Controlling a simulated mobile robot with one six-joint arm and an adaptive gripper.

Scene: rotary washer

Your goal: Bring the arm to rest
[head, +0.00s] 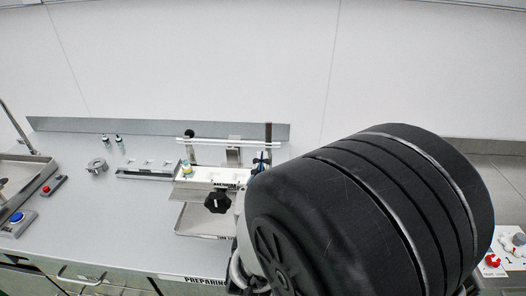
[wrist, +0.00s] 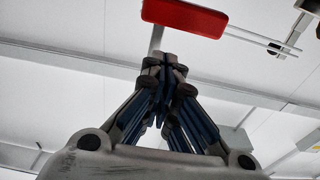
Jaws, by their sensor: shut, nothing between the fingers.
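My gripper (wrist: 164,62) shows in the wrist view with its fingers brought together at the tips and nothing between them. It points up toward the white ceiling. In the head view a large black link of my own arm fills the lower right, and my gripper is mostly hidden behind it.
In the head view a grey bench (head: 140,215) carries a rack-like washer fixture (head: 215,175) with a black knob (head: 218,202), a metal ring part (head: 97,166) and small bottles (head: 119,143). A tray (head: 25,185) stands at the left. A red panel (wrist: 185,18) shows overhead in the wrist view.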

